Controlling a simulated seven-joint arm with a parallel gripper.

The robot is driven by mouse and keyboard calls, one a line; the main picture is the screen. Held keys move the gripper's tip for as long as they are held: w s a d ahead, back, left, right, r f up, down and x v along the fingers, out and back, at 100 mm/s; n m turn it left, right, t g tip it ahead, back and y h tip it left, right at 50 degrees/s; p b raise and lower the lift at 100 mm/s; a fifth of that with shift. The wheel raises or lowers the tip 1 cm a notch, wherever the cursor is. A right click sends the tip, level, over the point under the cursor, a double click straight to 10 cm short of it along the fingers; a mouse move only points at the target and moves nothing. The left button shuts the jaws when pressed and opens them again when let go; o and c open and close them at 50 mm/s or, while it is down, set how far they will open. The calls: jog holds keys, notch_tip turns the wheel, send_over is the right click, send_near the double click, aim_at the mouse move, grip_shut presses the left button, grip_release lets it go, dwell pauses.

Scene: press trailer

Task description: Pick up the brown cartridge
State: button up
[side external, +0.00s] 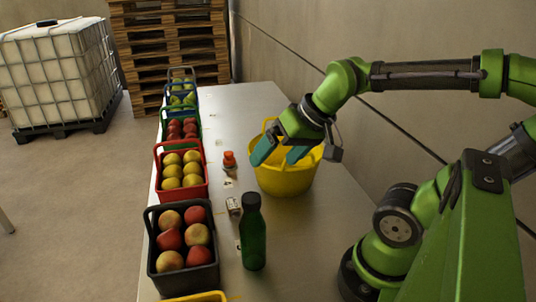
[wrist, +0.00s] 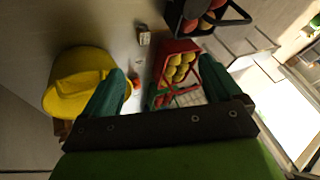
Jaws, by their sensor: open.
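My gripper (side external: 280,157) is open and empty, with two teal fingers above the yellow bucket (side external: 284,183) in the side view. In the wrist view the fingers of my gripper (wrist: 162,66) are spread wide, and the bucket (wrist: 66,98) lies left of them. I cannot clearly identify a brown cartridge. A small brown patch (wrist: 62,130) shows beside the bucket in the wrist view, partly hidden; I cannot tell what it is. A small pale box (side external: 234,205) with dark markings lies on the table; it also shows in the wrist view (wrist: 144,38).
A green bottle (side external: 253,235) stands near the front. A small orange-red item (side external: 229,160) sits left of the bucket. Fruit baskets, including a black one (side external: 153,244) and a red one (side external: 207,183), line the table's left edge. Bare table (side external: 310,240) lies right of the bottle.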

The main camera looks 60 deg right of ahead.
jog(key=w+d+m+g+h, duration=0.15)
jog(key=w+d, duration=0.25)
jog(key=d, duration=0.6)
jog(key=w+d+m, duration=0.2)
jog(key=w+d, duration=0.1)
jog(key=d, duration=0.6)
jog(key=s+d+n, duration=0.2)
jog(key=d+n, duration=0.5)
jog(key=d, duration=1.7)
jog(key=shift+n+g, duration=0.25)
jog(key=x, duration=1)
jog(key=shift+w+d+f, duration=0.1)
jog(key=shift+w+f, duration=0.05)
jog(key=shift+w, duration=0.1)
jog(key=shift+d+x, duration=0.2)
jog(key=shift+x, duration=1.3)
jog(key=shift+d+x, duration=0.2)
jog(key=shift+x, duration=1.3)
